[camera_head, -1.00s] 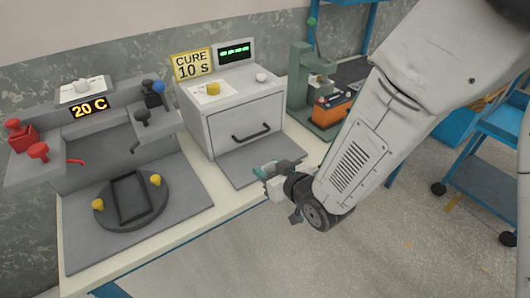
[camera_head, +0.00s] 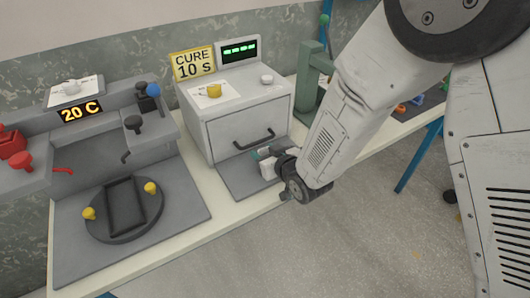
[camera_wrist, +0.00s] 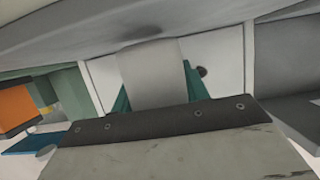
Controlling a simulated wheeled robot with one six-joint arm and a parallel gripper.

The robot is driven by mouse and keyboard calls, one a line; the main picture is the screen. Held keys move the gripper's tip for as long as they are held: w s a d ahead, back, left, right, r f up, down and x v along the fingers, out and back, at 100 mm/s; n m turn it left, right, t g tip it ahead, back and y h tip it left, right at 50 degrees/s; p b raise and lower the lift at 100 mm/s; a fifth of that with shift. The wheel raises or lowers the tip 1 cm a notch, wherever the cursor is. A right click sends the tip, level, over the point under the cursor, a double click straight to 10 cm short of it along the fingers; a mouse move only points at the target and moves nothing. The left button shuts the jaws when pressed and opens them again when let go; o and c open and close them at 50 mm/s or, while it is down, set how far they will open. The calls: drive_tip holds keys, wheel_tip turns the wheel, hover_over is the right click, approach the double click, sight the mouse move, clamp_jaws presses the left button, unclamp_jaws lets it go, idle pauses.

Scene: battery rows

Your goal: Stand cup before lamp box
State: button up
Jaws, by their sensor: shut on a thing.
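The lamp box (camera_head: 246,117) is a light grey cabinet with a dark handle on its front, a CURE 10 S sign and a green-lit display at its back. A grey plate (camera_head: 240,181) lies before it. My gripper (camera_head: 265,157) has teal fingers and is over the right part of this plate, close to the box front. It is shut on a pale grey, smooth-sided cup (camera_wrist: 152,72), seen between the teal fingers in the wrist view. Its base and any gap to the plate are hidden.
A yellow knob (camera_head: 214,90) and a white knob (camera_head: 267,79) are on top of the box. Left stands a grey station with a 20 C display (camera_head: 81,110) and a round black fixture (camera_head: 125,208). A green press (camera_head: 310,80) stands right, partly behind my arm.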

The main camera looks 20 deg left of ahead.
drive_tip(key=shift+f, duration=0.3)
drive_tip(key=shift+f, duration=0.15)
drive_tip(key=o, duration=1)
drive_tip(key=shift+s+d+r, duration=0.2)
drive_tip(key=shift+d+r, duration=0.1)
drive_tip(key=v, duration=1.1)
drive_tip(key=shift+s+d+r, duration=0.1)
drive_tip(key=shift+d, duration=0.05)
